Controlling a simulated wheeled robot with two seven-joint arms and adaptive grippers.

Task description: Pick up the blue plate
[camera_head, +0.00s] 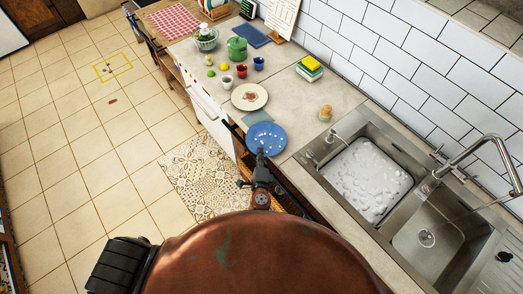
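The blue plate (268,135) is round with small white marks. In the head view it overlaps the counter's front edge, left of the sink. I cannot tell whether it rests on the counter or is just above it. My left gripper (261,156) reaches up from below to the plate's near rim, and its tips overlap that rim. The fingers are small and dark, so whether they are closed on the rim is not clear. My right gripper is not in view.
A cream plate (249,97) lies behind the blue plate, with cups and a green pot (237,50) farther back. The sink (370,178) with foam and a tall faucet (491,151) is on the right. A yellow sponge stack (310,65) stands by the tiled wall.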

